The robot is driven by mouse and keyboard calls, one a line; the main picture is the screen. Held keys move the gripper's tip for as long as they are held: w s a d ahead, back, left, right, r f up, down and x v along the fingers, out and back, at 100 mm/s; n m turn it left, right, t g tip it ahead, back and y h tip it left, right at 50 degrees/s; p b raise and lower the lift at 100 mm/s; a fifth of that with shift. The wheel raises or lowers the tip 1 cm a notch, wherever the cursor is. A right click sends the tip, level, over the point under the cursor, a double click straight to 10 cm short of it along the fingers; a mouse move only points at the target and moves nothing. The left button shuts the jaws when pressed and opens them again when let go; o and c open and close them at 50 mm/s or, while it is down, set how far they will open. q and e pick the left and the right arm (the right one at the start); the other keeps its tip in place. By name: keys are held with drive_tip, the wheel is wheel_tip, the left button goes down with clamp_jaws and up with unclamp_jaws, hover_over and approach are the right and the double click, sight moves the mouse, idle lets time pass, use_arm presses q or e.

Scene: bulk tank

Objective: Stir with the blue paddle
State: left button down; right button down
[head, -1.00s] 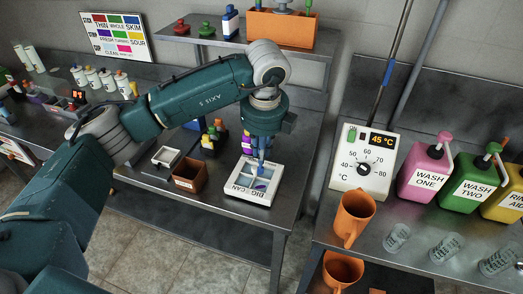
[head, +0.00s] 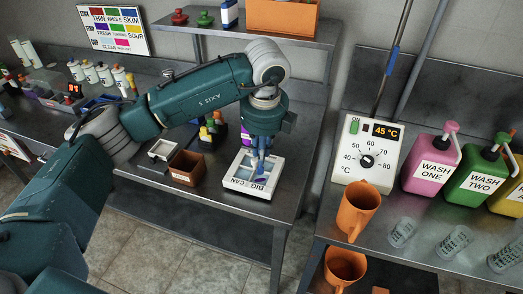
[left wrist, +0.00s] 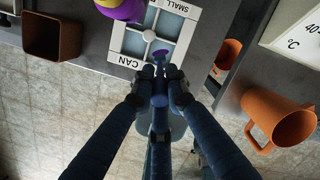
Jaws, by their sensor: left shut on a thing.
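My left gripper (head: 262,150) is above the white divided tray (head: 277,177) and points down. It also shows in the left wrist view (left wrist: 159,88), with its dark fingers closed around a slim blue piece, the blue paddle (left wrist: 161,54). In the head view the paddle (head: 259,169) reaches down from the fingers over the tray's front part. The tray has pale bluish compartments and the words BIG and CAN on its front rim. I cannot tell whether the paddle's tip touches anything in it. My right gripper is not in view.
A brown square box (head: 186,168) and a small white tray stand left of the divided tray. Small colored bottles stand behind it.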

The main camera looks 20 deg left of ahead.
use_arm(q)
drive_tip(key=shift+f+b, duration=1.55)
drive_tip(key=shift+f, duration=0.3)
drive_tip(key=shift+a, duration=0.15)
